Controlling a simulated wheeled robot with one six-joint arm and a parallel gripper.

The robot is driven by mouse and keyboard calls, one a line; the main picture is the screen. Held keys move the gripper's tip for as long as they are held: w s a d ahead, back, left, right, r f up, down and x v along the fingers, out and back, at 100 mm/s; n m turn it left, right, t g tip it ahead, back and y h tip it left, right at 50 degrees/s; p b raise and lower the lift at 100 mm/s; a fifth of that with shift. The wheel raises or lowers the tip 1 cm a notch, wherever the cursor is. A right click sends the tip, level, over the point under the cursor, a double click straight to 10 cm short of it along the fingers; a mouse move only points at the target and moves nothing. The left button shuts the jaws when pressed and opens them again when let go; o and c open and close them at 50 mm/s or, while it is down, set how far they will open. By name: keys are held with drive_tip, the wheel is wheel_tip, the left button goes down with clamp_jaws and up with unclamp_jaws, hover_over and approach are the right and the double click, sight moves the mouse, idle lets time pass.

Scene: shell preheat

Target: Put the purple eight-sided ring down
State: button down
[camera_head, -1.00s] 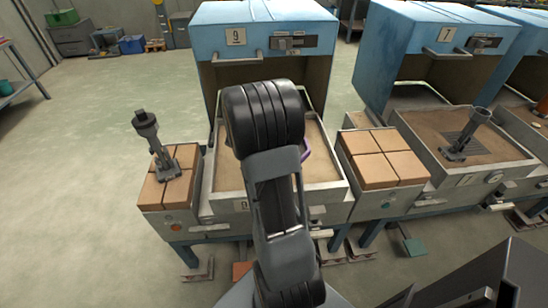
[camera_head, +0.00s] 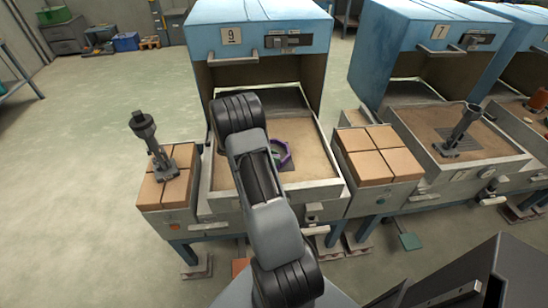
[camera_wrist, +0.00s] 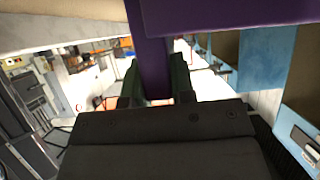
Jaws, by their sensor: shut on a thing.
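The purple eight-sided ring (camera_head: 289,150) shows beside my arm in the head view, over the sandy bed of the tray (camera_head: 318,187) in front of the blue unit marked 9 (camera_head: 262,20). I cannot tell whether it touches the bed. In the wrist view the ring (camera_wrist: 225,20) fills the top, with one part running down between the green fingers. My gripper (camera_wrist: 155,85) is shut on that part. My arm hides the left part of the tray and much of the gripper in the head view.
Tan blocks (camera_head: 378,154) stand right of the tray. A grey tool (camera_head: 150,135) stands on more tan blocks (camera_head: 167,189) at the left. Another blue unit marked 7 (camera_head: 430,25) has a grey funnel-like piece (camera_head: 462,128) on its bed. The tray's right part is bare.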

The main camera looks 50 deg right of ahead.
drive_tip(key=shift+f+b, duration=0.3)
drive_tip(key=shift+b, duration=0.1)
drive_tip(key=c, duration=1)
unclamp_jaws()
drive_tip(key=shift+r, duration=0.1)
drive_tip(key=shift+o, duration=0.2)
drive_tip(key=shift+r, duration=0.1)
